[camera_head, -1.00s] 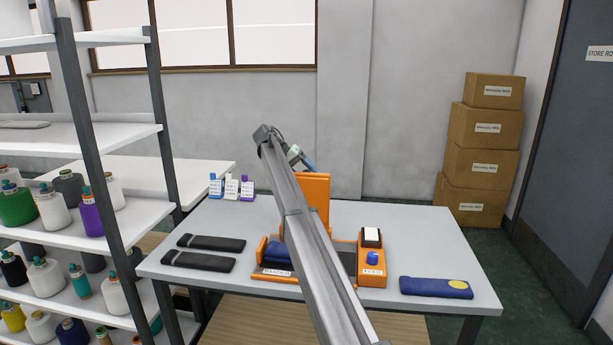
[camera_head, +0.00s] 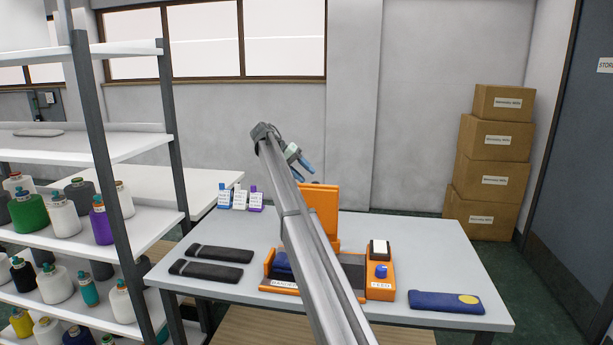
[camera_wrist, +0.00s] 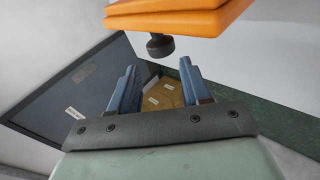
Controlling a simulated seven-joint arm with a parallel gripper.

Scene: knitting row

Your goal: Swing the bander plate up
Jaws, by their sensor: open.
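The orange bander (camera_head: 382,290) stands on the grey table. Its orange plate (camera_head: 323,207) stands up at the back, partly hidden by my arm. In the wrist view an orange slab, seemingly this plate (camera_wrist: 180,20), spans the top, with a dark round knob (camera_wrist: 160,46) on its underside. My gripper (camera_head: 305,165) is up at the plate's top edge in the head view. Its two blue fingers are apart and empty in the wrist view (camera_wrist: 158,75), close to the knob; I cannot tell whether they touch it. A dark blue folded item (camera_head: 283,262) lies in the bander, partly hidden.
Two dark folded items (camera_head: 212,262) lie left of the bander, a blue one with a yellow spot (camera_head: 446,302) right. Small labelled bottles (camera_head: 240,198) stand at the back left. A yarn shelf (camera_head: 70,237) stands left, stacked cartons (camera_head: 495,180) back right.

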